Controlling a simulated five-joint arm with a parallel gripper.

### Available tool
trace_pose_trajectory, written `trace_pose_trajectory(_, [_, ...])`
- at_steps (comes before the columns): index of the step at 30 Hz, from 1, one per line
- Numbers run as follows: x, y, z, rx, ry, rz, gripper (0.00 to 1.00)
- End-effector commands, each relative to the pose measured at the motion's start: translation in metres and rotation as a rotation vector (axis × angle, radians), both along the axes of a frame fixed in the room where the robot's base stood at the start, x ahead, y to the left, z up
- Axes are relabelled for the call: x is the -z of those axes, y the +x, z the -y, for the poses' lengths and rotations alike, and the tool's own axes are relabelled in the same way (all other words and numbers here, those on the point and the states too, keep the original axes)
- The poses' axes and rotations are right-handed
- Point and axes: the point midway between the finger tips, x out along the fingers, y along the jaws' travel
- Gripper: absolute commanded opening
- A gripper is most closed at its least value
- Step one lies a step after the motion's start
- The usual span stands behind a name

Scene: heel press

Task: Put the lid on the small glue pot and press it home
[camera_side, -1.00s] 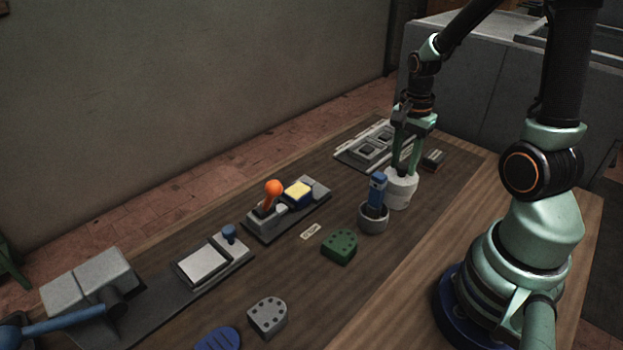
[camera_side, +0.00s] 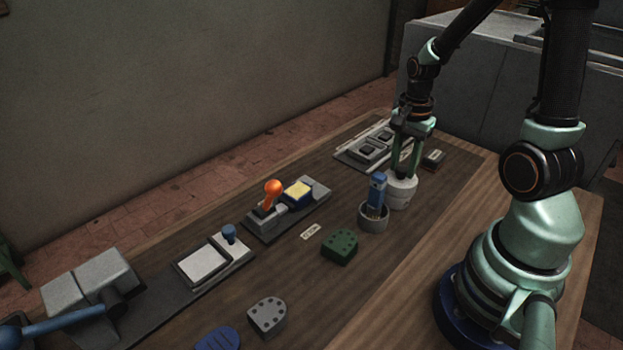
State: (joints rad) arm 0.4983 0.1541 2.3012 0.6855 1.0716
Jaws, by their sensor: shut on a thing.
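Whether the lid is fully seated cannot be told at this size.
Just left of the pot stands a grey cup (camera_side: 373,222) holding a blue-handled tool (camera_side: 377,190). A green holed block (camera_side: 340,246) is nearer. A grey tray (camera_side: 372,149) lies behind, and a small dark block (camera_side: 433,159) is to the right.

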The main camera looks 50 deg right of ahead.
Motion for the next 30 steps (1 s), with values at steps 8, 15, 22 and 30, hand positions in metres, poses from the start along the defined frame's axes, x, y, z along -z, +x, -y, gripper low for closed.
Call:
trace_pose_trajectory(8, [0.0039, -0.0003, -0.0002, 0.000, 0.001, -0.001, 0.07])
trace_pose_trajectory(15, [0.0072, -0.0002, -0.0001, 0.000, 0.000, -0.001, 0.07])
trace_pose_trajectory(22, [0.0090, -0.0002, -0.0001, 0.000, 0.000, 0.000, 0.07])
trace_pose_trajectory(30, [0.0095, -0.0003, -0.0001, 0.000, 0.000, -0.001, 0.07])
